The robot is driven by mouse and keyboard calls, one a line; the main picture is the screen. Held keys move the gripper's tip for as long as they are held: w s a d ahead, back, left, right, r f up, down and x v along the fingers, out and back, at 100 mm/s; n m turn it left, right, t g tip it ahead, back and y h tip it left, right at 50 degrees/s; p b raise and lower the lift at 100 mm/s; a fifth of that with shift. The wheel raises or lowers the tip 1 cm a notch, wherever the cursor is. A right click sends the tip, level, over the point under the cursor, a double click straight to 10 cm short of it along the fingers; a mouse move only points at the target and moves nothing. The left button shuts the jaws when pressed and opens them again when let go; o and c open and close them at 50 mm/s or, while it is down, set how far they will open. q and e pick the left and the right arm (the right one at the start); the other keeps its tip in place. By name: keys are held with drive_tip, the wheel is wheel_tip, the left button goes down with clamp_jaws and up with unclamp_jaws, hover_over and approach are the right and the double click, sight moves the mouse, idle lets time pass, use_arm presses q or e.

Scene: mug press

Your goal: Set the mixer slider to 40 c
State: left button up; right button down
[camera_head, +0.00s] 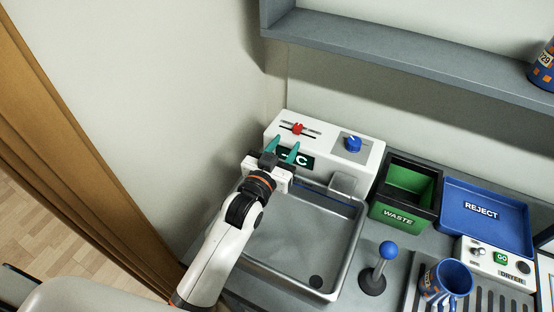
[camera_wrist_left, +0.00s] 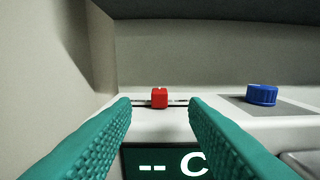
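The mixer is a white box (camera_head: 333,149) behind the sink, with a red slider knob (camera_head: 298,128) on a dark slot at its top left. In the left wrist view the red slider knob (camera_wrist_left: 159,98) sits near the middle of its slot, between and beyond my fingertips. A dark display (camera_wrist_left: 165,164) reads "-- C"; in the head view my fingers partly cover it. My left gripper (camera_head: 283,150) is open and empty, with green fingers just in front of the knob, apart from it. My right gripper is not in view.
A blue dial (camera_head: 353,143) sits on the mixer's right. The metal sink (camera_head: 290,243) lies in front. To the right are a black and green WASTE bin (camera_head: 400,213), a blue REJECT tray (camera_head: 487,229), a blue-topped lever (camera_head: 387,250) and a mug (camera_head: 446,282). A shelf (camera_head: 400,55) overhangs behind.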

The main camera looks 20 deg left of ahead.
use_arm(q)
drive_tip(key=s, duration=0.4)
drive_tip(key=shift+a+b, duration=0.3)
drive_tip(key=shift+a, duration=0.1)
drive_tip(key=shift+s, duration=0.1)
